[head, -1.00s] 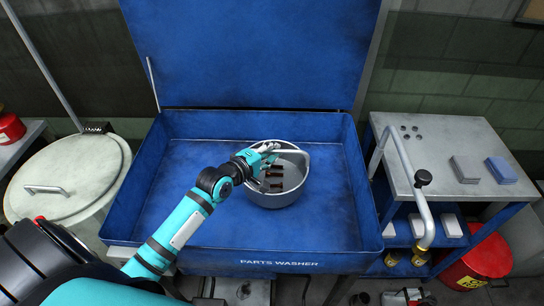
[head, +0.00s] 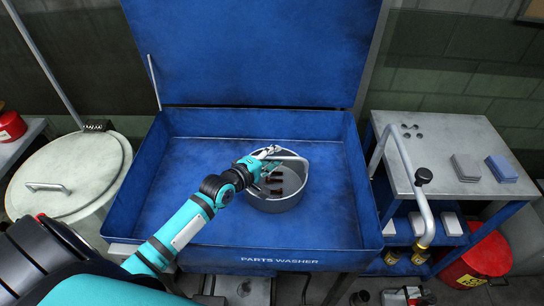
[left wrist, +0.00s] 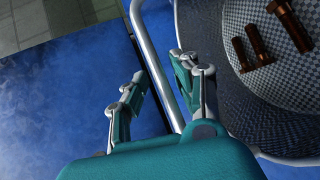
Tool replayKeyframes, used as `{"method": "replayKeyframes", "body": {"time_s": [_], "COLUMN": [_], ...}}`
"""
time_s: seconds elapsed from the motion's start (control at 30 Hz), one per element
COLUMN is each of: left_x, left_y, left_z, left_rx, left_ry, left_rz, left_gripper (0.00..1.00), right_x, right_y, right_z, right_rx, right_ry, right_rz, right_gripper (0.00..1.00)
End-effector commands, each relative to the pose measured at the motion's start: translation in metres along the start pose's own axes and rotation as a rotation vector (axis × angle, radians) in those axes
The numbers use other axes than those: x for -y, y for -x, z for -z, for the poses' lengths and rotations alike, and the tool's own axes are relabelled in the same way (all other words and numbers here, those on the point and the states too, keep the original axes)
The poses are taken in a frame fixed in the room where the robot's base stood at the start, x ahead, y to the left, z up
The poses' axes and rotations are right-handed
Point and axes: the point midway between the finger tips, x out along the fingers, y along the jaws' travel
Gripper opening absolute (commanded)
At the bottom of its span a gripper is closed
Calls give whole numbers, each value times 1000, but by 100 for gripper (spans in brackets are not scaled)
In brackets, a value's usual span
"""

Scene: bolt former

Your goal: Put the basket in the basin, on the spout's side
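The grey round basket (head: 277,203) stands upright in the right half of the blue basin (head: 190,222), with several brown bolts (head: 276,170) inside. The bolts also show in the left wrist view (left wrist: 258,42). My left gripper (head: 268,163) is at the left part of the basket's handle (head: 298,158). In the left wrist view its fingers (left wrist: 160,90) are spread apart, with the handle rod (left wrist: 147,48) running between them and a gap visible. The grey spout (head: 404,160) rises by the basin's right wall and points out to the right, away from the basin. My right gripper is not in view.
A grey-topped cart (head: 450,139) with stacked pads stands right of the basin, a red bin (head: 482,262) below it. A round lidded drum (head: 70,178) stands at left. The raised blue lid (head: 250,55) is behind. The basin's left half is free.

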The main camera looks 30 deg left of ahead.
Motion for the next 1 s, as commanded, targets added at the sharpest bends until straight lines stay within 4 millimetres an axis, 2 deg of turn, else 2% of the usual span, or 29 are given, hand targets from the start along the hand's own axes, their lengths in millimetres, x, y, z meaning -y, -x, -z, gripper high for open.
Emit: {"method": "replayKeyframes", "body": {"time_s": [0.17,0.5,0.7,1.0], "left_x": [1,2,2,0], "left_y": [11,80,110,120], "left_z": [0,0,0,0], "left_rx": [0,0,0,0], "left_ry": [0,-1,-1,0], "left_rz": [1,3,2,0], "left_gripper": [29,29,29,29], "right_x": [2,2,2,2], "right_y": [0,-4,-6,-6], "right_z": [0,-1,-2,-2], "right_rx": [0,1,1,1], "right_ry": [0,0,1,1], "right_rz": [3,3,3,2], "right_gripper": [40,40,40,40]}}
